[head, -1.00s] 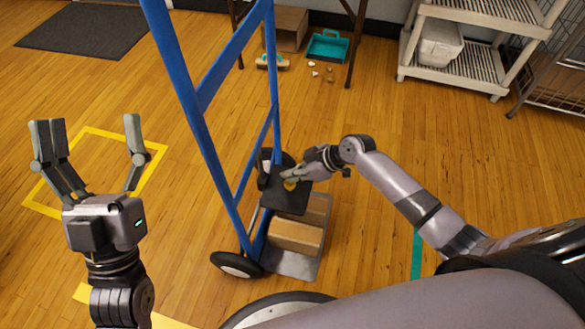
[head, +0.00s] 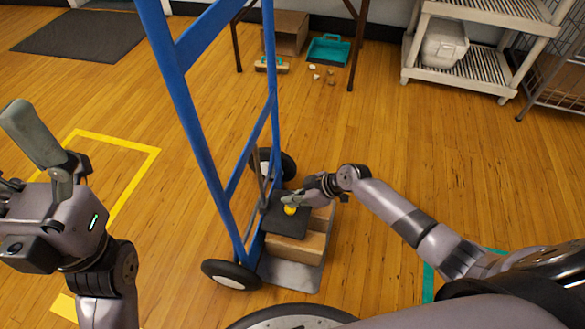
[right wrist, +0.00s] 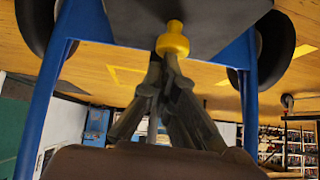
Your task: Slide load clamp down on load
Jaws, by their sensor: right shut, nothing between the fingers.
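The load clamp (head: 285,222) is a dark flat plate with a yellow knob (head: 290,210), mounted on a blue hand truck (head: 207,150). The plate sits low, just over or on stacked cardboard boxes (head: 290,249); I cannot tell whether it touches them. My right gripper (head: 287,200) is shut and empty, with its fingertips at the knob. In the right wrist view the fingertips (right wrist: 168,62) meet in front of the knob (right wrist: 173,42), under the dark plate (right wrist: 120,16). My left gripper (head: 22,145) is open and empty at the left edge, partly out of view.
The hand truck's wheels (head: 231,274) stand on the wooden floor. A yellow floor outline (head: 130,148) lies to the left. A teal tray (head: 328,49) and a cardboard box (head: 284,33) are at the back. A shelf cart (head: 462,75) stands back right.

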